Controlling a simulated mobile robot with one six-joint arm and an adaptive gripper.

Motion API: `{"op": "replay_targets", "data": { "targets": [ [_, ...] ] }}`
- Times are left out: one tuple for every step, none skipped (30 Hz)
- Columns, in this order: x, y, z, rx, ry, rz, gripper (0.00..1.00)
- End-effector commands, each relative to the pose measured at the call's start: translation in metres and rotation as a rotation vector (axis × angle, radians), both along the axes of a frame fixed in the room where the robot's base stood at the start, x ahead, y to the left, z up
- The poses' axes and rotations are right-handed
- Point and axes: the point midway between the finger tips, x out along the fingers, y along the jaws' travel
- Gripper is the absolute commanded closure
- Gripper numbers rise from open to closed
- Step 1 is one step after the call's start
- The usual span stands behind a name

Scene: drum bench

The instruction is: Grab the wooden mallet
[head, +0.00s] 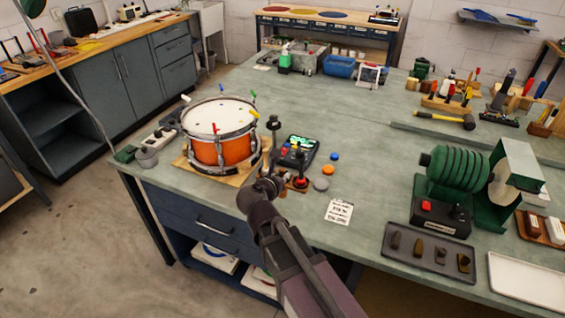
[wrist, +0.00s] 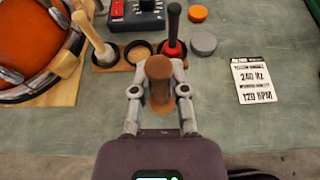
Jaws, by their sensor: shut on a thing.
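My gripper (wrist: 158,88) is shut on a brown wooden mallet (wrist: 158,70), with a finger on each side of it. In the wrist view the mallet is seen nearly end-on, just in front of a small wooden rack (wrist: 108,66). The rack's middle round hole (wrist: 138,50) is empty. A pale-handled tool (wrist: 90,32) stands at its left and a black-handled tool with a red base (wrist: 173,38) at its right.
An orange drum (head: 215,150) on a wooden board is close on the left. A dark control box (head: 298,150) stands behind the rack. Orange and grey pucks and a printed card (head: 339,211) lie to the right.

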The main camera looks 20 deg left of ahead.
Motion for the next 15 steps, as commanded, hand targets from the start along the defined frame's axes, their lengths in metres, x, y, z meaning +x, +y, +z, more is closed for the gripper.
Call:
{"op": "replay_targets", "data": {
  "targets": [
    [-0.011, -0.006, 0.002, 0.000, 0.000, 0.000, 1.00],
    [-0.016, -0.007, 0.002, 0.000, 0.000, 0.000, 1.00],
    [-0.019, -0.008, 0.002, 0.000, -0.001, 0.000, 1.00],
    [-0.022, -0.008, 0.003, 0.000, -0.001, 0.000, 1.00],
    [-0.025, -0.009, 0.003, 0.000, -0.001, 0.001, 1.00],
    [-0.027, -0.010, 0.003, 0.000, -0.001, 0.001, 1.00],
    [-0.029, -0.010, 0.003, 0.000, -0.001, 0.000, 1.00],
    [-0.031, -0.011, 0.003, 0.000, -0.001, 0.000, 1.00],
    [-0.033, -0.011, 0.004, 0.000, -0.001, 0.000, 1.00],
    [-0.034, -0.012, 0.004, 0.000, -0.001, -0.001, 1.00],
    [-0.035, -0.012, 0.004, 0.000, -0.001, -0.001, 1.00],
    [-0.036, -0.012, 0.004, 0.000, -0.001, -0.001, 1.00],
    [-0.036, -0.012, 0.004, 0.000, -0.001, -0.001, 1.00],
    [-0.036, -0.012, 0.004, 0.000, 0.000, -0.001, 1.00],
    [-0.037, -0.012, 0.004, 0.000, 0.000, -0.001, 1.00]
  ]
}}
